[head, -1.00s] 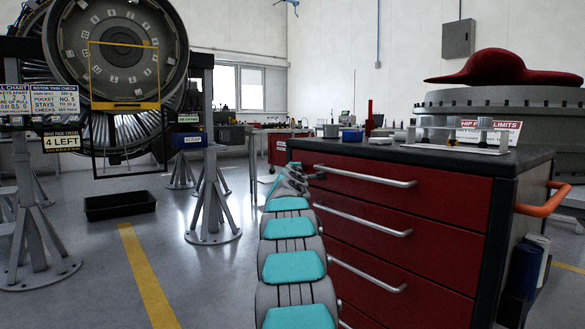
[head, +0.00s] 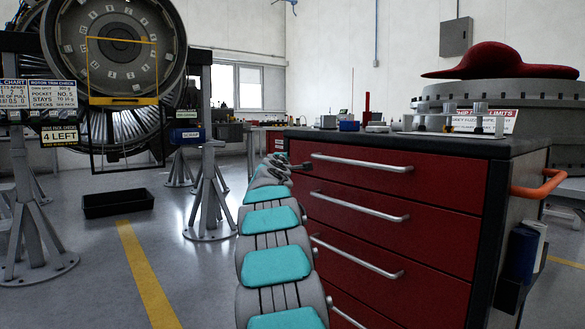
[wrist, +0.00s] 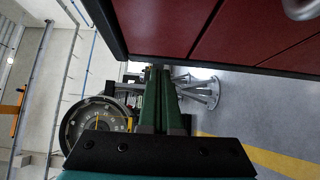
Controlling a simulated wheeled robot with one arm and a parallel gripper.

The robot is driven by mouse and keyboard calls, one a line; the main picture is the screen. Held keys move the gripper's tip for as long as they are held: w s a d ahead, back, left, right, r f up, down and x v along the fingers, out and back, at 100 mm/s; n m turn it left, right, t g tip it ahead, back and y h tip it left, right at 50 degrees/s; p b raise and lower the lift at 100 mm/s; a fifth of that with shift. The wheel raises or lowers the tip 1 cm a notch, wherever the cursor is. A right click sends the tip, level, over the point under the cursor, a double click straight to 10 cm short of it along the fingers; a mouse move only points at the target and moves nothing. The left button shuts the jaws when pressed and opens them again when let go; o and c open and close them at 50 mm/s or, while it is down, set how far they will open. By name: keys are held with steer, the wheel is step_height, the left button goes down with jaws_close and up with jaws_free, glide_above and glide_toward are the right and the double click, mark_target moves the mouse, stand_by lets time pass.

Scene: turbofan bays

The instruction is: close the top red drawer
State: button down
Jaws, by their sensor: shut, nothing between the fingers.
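The red cabinet's top red drawer (head: 440,183) is the uppermost of several drawers, with a silver bar handle (head: 362,162) across its front. Its front looks about flush with the drawers below; I cannot tell whether a small gap is left. My gripper (head: 306,167) is at the left end of the drawer front, small and partly hidden by my arm. I cannot tell whether it touches the drawer. In the wrist view my gripper's green fingers (wrist: 159,72) are together and empty, beside red drawer fronts (wrist: 230,30). Part of a handle (wrist: 300,8) shows at the upper right.
The dark cabinet top (head: 440,143) carries a small rack (head: 460,122) and a blue box (head: 349,126). An orange side handle (head: 540,184) sticks out at the right. Grey stands (head: 208,200) and a black tray (head: 118,203) are on the floor at the left.

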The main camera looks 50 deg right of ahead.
steer(key=b+v, duration=0.2)
steer(key=v, duration=0.5)
steer(key=shift+a, duration=0.25)
